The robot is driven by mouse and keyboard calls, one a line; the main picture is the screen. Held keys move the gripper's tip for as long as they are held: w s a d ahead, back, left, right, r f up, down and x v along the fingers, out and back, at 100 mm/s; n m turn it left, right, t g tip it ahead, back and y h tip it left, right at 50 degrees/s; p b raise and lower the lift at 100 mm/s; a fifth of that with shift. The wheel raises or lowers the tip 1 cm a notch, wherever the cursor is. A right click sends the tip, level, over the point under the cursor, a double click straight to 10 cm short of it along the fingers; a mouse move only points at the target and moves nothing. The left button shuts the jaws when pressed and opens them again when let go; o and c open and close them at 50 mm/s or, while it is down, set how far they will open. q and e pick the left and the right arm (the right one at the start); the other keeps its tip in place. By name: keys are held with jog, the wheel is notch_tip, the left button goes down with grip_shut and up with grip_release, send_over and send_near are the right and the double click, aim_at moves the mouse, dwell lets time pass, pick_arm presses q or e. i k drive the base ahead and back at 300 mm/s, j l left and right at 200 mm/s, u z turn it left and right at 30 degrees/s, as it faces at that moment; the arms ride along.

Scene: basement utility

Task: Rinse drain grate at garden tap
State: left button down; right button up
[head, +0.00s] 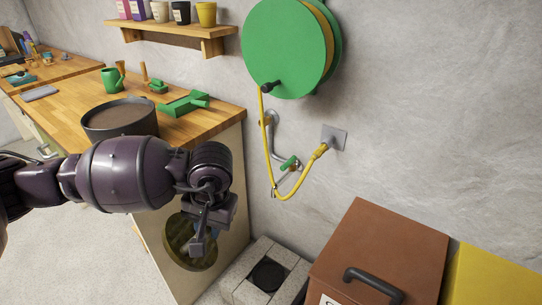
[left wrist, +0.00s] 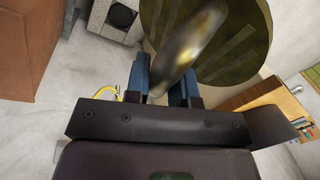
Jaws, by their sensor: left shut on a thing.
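The drain grate, a round dark olive disc (head: 180,247), hangs tilted at the end of my left arm, in front of the bench side. My left gripper (head: 200,240) is shut on it and partly covers it. In the left wrist view the disc (left wrist: 235,45) fills the top, and my left fingers (left wrist: 166,88) meet it at a blurred raised part. The garden tap with its green handle (head: 289,162) is on the wall, right of and above the grate. A yellow hose (head: 297,194) hangs by it. My right gripper is not in view.
Below the tap is a pale block surround (head: 237,290) with a dark round drain opening (head: 268,275). A brown lidded box (head: 385,250) stands right of it. A wooden bench (head: 215,112) carries a dark pot (head: 120,118). A green hose reel (head: 285,50) is above.

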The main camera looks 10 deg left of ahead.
aim_at(289, 163)
jog(key=i+j+u, duration=0.15)
jog(key=j+u, duration=0.15)
jog(key=i+j+u, duration=0.35)
jog(key=j+u, duration=0.2)
jog(key=j, duration=0.05)
